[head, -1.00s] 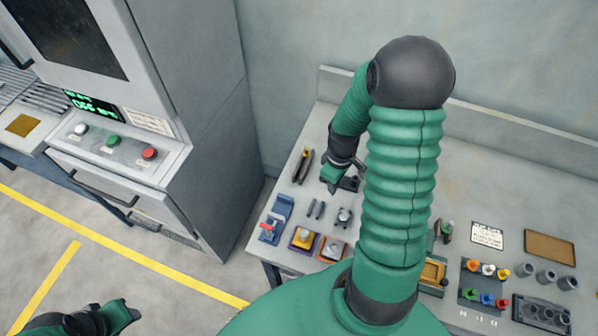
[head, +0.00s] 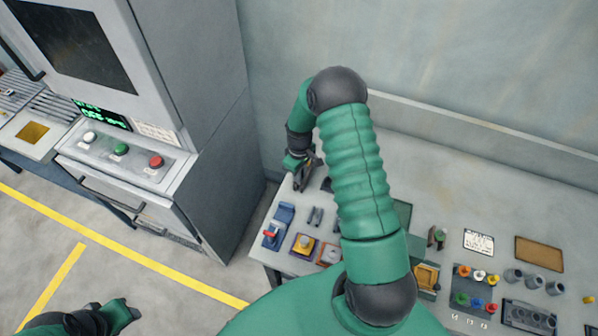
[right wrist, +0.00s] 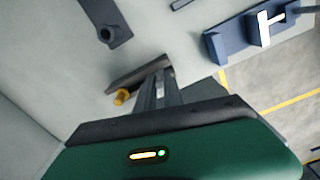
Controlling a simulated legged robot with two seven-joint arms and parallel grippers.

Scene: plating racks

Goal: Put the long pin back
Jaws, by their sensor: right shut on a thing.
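My right gripper (head: 303,172) is low at the back left of the bench in the head view. In the right wrist view its fingers (right wrist: 158,88) are close together against a dark flat bar (right wrist: 138,76) with a yellow-orange end (right wrist: 122,97). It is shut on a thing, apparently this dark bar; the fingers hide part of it. I cannot tell whether it is the long pin. Two short dark pins (head: 315,217) lie nearer on the bench. My left gripper (head: 118,314) hangs at the lower left over the floor; its jaws are unclear.
A blue fixture (head: 279,228) with a red handle stands at the bench's left edge. A dark plate with a round boss (right wrist: 107,33) lies close by. Coloured knobs (head: 478,275) and grey cups (head: 533,281) stand at the right. A grey machine (head: 205,150) stands left, across a gap.

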